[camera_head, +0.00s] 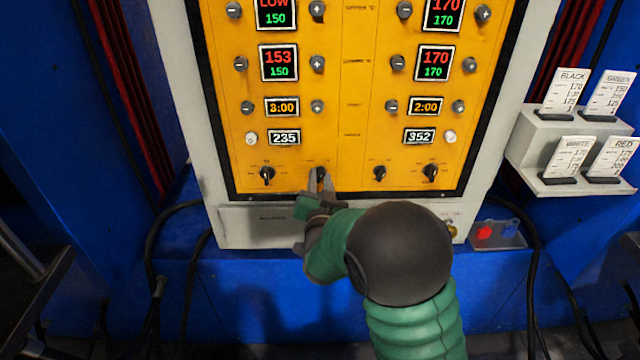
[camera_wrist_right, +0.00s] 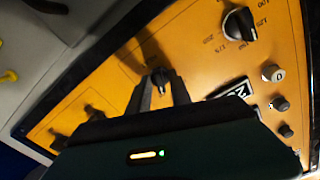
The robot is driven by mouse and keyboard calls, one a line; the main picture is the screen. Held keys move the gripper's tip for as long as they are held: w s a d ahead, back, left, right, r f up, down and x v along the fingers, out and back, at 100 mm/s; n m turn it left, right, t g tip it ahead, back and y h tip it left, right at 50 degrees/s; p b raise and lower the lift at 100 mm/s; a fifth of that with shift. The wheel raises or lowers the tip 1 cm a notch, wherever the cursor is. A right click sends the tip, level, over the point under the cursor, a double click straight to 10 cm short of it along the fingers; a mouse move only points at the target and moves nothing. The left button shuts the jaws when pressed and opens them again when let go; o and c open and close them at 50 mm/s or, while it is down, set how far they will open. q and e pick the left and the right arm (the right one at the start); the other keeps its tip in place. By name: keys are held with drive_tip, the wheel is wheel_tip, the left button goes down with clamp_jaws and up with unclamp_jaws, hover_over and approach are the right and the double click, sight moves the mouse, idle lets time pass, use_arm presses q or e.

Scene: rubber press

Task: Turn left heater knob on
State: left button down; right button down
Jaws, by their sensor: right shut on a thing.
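A row of black knobs runs along the bottom of the yellow control panel (camera_head: 345,120). My right gripper (camera_head: 321,183) reaches up from below and is shut on the second knob from the left (camera_head: 321,172). In the right wrist view, the knob (camera_wrist_right: 160,77) sits between the two fingertips of my right gripper (camera_wrist_right: 160,90). The fingers partly cover it, and its small labels are too blurred to read. The far-left knob (camera_head: 266,175) is free and also shows in the right wrist view (camera_wrist_right: 238,22). My left gripper is not in view.
Two more knobs (camera_head: 379,173) (camera_head: 430,172) are on the right. Displays (camera_head: 279,63) and round buttons fill the panel above. A card rack (camera_head: 575,150) stands to the right. A small tray with a red thing (camera_head: 486,232) sits below the panel, and black cables hang at both sides.

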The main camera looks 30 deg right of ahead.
drive_tip(key=shift+a+f, duration=0.1)
drive_tip(key=shift+f, duration=0.1)
drive_tip(key=c, duration=1.5)
unclamp_jaws()
drive_tip(key=shift+w, duration=0.1)
drive_tip(key=v, duration=0.7)
drive_tip(key=shift+p, duration=0.35)
drive_tip(key=shift+f, duration=0.1)
